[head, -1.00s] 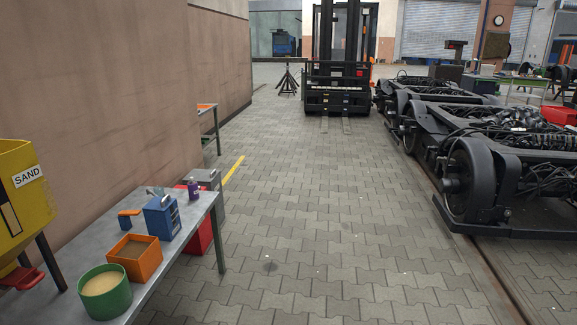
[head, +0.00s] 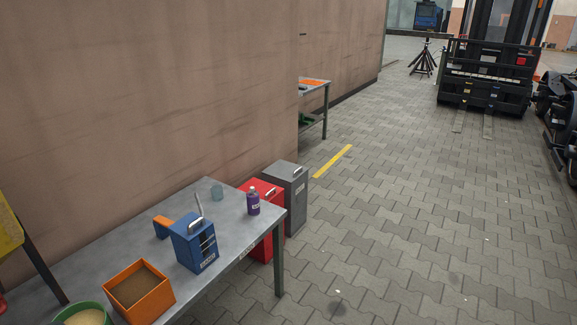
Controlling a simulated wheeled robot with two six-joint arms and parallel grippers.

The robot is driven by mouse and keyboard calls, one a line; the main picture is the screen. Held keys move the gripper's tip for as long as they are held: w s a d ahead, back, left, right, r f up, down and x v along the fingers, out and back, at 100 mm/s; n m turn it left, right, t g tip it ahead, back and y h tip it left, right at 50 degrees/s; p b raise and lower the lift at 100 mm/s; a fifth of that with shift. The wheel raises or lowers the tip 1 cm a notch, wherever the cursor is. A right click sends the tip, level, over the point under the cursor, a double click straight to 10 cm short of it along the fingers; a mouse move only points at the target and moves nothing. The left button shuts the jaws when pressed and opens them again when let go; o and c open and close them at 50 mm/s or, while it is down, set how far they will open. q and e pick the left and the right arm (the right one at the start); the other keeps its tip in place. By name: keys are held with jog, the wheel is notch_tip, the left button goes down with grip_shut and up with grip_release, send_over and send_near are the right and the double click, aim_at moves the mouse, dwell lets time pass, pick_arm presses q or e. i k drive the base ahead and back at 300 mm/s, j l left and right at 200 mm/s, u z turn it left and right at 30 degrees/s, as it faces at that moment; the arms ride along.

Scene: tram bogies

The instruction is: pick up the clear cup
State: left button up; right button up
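A small clear cup (head: 217,192), slightly bluish, stands upright near the far end of the grey metal table (head: 233,229), close to the wall. A purple bottle (head: 253,201) with a light cap stands to its right, apart from it. A blue box-like device (head: 195,241) stands nearer to me, in front of the cup. Neither of my grippers is in the head view.
An orange bin (head: 138,291) and a green round tub (head: 84,314) stand on the table's near part. Red (head: 262,191) and grey (head: 287,182) cabinets stand past the table's far end. The paved floor to the right is free. A forklift (head: 488,68) stands further back.

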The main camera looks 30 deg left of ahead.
aim_at(218, 190)
jog(key=i+u, duration=0.25)
jog(key=i, duration=0.2)
jog(key=i+l+u, duration=0.25)
jog(key=i, duration=0.15)
jog(key=i+u, duration=0.25)
jog(key=i, duration=0.15)
jog(key=i+l+u, duration=0.2)
jog(key=i+l, duration=0.15)
jog(key=i, duration=0.05)
